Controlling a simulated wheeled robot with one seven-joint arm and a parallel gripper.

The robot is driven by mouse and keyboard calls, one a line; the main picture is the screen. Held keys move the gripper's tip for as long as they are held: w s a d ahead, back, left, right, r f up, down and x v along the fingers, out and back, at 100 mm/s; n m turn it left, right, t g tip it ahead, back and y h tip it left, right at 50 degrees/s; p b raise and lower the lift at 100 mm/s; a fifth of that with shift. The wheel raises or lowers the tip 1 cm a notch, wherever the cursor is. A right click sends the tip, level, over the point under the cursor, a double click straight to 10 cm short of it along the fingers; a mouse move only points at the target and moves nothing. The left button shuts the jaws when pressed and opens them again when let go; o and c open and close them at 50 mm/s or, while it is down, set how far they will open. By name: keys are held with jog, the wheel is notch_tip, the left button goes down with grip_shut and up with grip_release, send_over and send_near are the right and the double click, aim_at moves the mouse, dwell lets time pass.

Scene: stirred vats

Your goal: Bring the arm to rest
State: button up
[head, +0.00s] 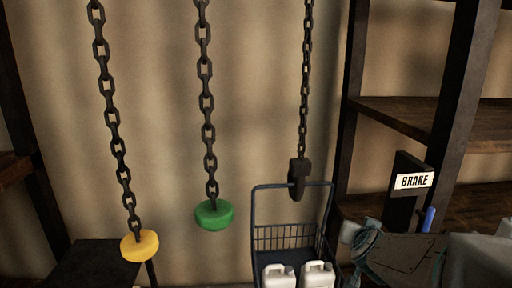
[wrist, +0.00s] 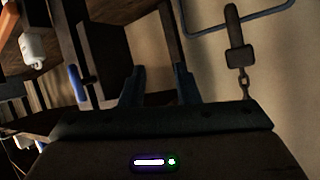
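My gripper (wrist: 160,82) shows in the wrist view with its two dark fingers apart and nothing visible between them. My arm (head: 400,258) reaches across the lower right of the head view, in front of the shelving. The gripper's fingertips cannot be made out in the head view. The brake post (head: 405,195) carries a white BRAKE label and has a blue handle (head: 428,219) at its right. The blue handle also shows in the wrist view (wrist: 76,85), left of the fingers and apart from them.
A yellow disc (head: 140,246) and a green disc (head: 214,215) hang on chains. A hook (head: 298,178) hangs at the top bar of a blue wire basket (head: 284,238) holding two white jugs (head: 318,274); whether they engage is unclear. Wooden shelves (head: 420,118) stand at right.

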jog(key=s+a+f+n+g+y, duration=0.1)
jog(key=s+a+n+g+y, duration=0.25)
jog(key=s+a, duration=0.4)
jog(key=s+a+f+n+g, duration=0.1)
jog(key=s+a+g, duration=0.1)
jog(key=s, duration=0.4)
jog(key=s+a+f+n+g, duration=0.1)
jog(key=s+a+g, duration=0.1)
jog(key=s, duration=0.5)
jog(key=shift+f+g, duration=0.35)
jog(key=shift+n, duration=0.25)
jog(key=shift+c, duration=1.1)
jog(key=shift+a, duration=0.1)
